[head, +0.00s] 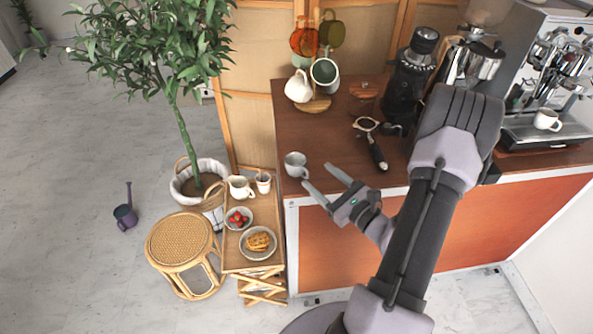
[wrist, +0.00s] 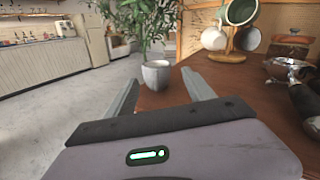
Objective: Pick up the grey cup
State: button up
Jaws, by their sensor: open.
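The grey cup (head: 296,164) stands upright near the left front corner of the wooden counter. It also shows in the wrist view (wrist: 157,75), ahead of my gripper and seen between its two fingers. My gripper (head: 317,179) is open and empty, a little to the right and front of the cup in the head view. Its fingers (wrist: 163,92) point toward the cup, and in the head view they look apart from it. Whether a finger touches the cup cannot be told from the wrist view.
A mug tree (head: 313,104) with several mugs stands behind the cup. A portafilter (head: 371,142) and a black grinder (head: 408,78) are to the right. A low bamboo table (head: 237,262) with dishes stands left of the counter. The counter between cup and portafilter is clear.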

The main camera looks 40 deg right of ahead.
aim_at(307, 172)
jog(key=w, duration=0.3)
jog(key=w+a+b, duration=0.1)
jog(key=w, duration=0.1)
jog(key=shift+f, duration=0.3)
grip_shut()
jog(key=shift+s, duration=0.1)
dwell(0.9)
